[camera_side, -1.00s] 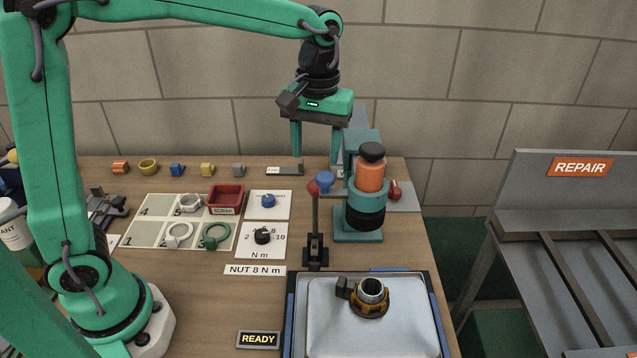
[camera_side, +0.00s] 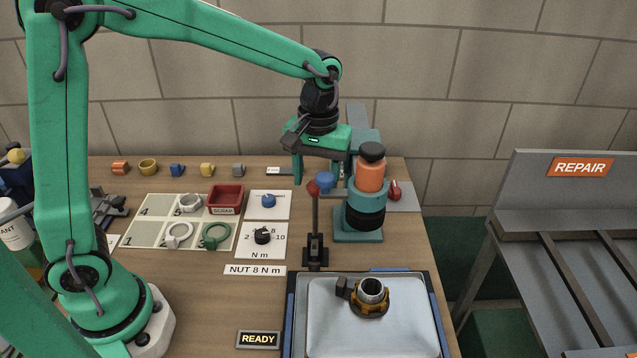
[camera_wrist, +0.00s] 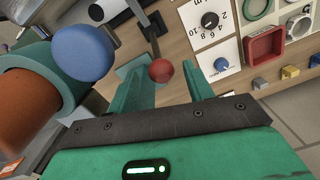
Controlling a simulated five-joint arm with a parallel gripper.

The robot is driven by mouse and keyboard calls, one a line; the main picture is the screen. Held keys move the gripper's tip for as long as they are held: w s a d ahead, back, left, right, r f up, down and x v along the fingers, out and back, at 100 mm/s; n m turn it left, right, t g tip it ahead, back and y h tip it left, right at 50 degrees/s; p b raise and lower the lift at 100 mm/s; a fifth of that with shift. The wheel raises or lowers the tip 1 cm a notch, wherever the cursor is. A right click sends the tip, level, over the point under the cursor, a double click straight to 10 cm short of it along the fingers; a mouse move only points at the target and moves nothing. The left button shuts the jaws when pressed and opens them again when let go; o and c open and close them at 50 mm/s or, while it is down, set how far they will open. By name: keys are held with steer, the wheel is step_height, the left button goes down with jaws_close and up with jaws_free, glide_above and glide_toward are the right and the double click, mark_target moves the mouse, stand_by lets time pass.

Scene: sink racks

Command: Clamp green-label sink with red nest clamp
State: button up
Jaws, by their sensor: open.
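A clamp with an upright dark lever and a red ball knob (camera_side: 313,188) stands on a black base (camera_side: 315,251) behind the metal tray (camera_side: 320,325). In the wrist view the red knob (camera_wrist: 161,71) shows between my fingertips. My gripper (camera_side: 321,176) is open and empty, pointing down, close to the knob. I cannot tell the remaining depth between them. It also shows in the wrist view (camera_wrist: 170,88). A round metal part with an amber collar and a dark side block (camera_side: 370,297) sits in the tray. I see no green label on it.
A red scrap bin (camera_side: 226,198), rings and dial cards lie left. A grey REPAIR rack (camera_side: 570,200) stands at the right.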

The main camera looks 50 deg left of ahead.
steer(key=shift+f, duration=0.7)
steer(key=shift+c, duration=0.2)
jaws_close()
steer(key=shift+s+d+r, duration=0.2)
steer(key=shift+s+d, duration=0.35)
steer(key=shift+o, duration=0.2)
jaws_free()
steer(key=shift+w+r, duration=0.15)
steer(key=shift+r, duration=3.75)
